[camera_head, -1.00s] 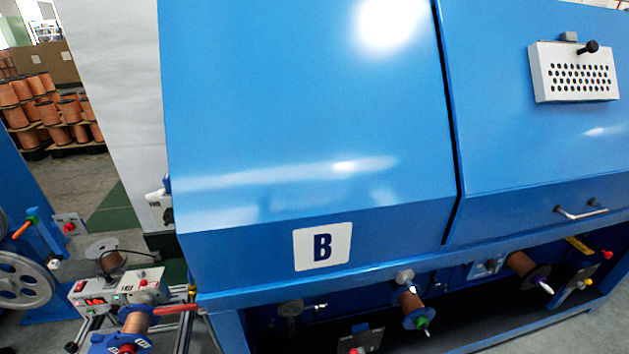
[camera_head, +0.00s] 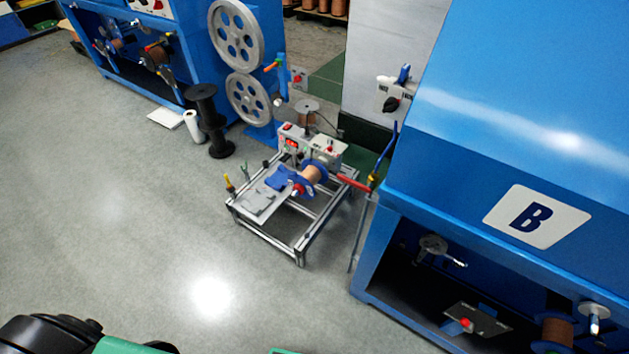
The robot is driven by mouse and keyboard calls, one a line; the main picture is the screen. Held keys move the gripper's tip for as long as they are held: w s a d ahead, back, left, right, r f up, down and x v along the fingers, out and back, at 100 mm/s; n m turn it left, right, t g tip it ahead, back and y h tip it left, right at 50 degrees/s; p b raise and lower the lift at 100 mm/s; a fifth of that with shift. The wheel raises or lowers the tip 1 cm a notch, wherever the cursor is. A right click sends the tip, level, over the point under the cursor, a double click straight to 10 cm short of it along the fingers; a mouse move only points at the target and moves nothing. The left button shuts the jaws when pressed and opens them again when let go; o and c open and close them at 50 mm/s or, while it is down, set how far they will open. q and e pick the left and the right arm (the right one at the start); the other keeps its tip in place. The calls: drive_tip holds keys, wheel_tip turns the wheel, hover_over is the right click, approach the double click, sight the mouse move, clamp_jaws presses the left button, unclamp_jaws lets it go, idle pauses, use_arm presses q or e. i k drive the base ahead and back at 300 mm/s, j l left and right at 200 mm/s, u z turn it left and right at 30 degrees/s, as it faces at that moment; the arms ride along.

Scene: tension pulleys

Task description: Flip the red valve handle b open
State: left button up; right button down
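A red lever handle (camera_head: 352,182) sticks out to the left from a small brass-coloured fitting (camera_head: 375,180) at the left front corner of the blue machine marked B (camera_head: 455,235). The handle lies roughly level, with its free end near the copper spool on the small bench. A blue upright lever (camera_head: 389,150) stands just above the fitting. Neither of my grippers is in view. A black and green part of my own body shows at the bottom left edge, far from the handle.
A low metal-framed bench (camera_head: 300,258) with a control box and a copper spool (camera_head: 314,174) stands left of the machine. A black spool (camera_head: 208,120) and a white roll (camera_head: 193,127) stand on the floor. The grey floor at front left is clear.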

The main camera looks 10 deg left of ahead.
sight(367, 187)
drive_tip(key=j+u, duration=0.5)
drive_tip(key=j, duration=1.05)
drive_tip(key=i, duration=0.1)
